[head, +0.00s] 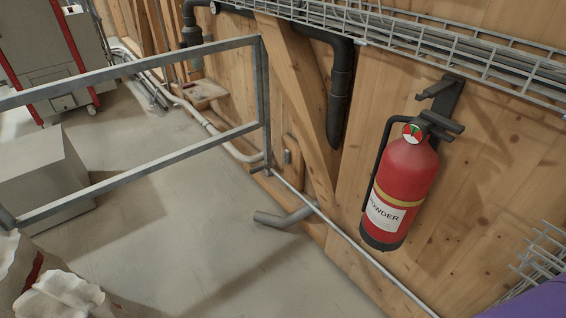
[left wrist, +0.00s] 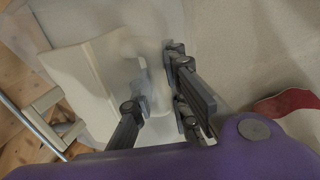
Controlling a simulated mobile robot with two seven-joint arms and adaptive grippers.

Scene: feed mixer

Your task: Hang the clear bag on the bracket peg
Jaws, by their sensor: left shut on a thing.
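In the left wrist view my left gripper (left wrist: 157,76) is shut on a pale, see-through thing, which looks like the clear bag (left wrist: 154,95). The bag's outline is faint against the light floor, so I cannot tell its full shape. Neither the bag nor my left gripper shows in the head view. A dark bracket (head: 447,100) with a short arm sticking out is on the wooden wall above the fire extinguisher; I cannot tell whether this is the bracket peg. My right gripper is not in view.
A red fire extinguisher (head: 400,190) hangs on the wall. A wire cable tray (head: 420,38) runs above it. A grey metal frame (head: 150,150) crosses the left side. White and red sacks (head: 62,296) fill the lower left corner. The middle floor is mostly clear.

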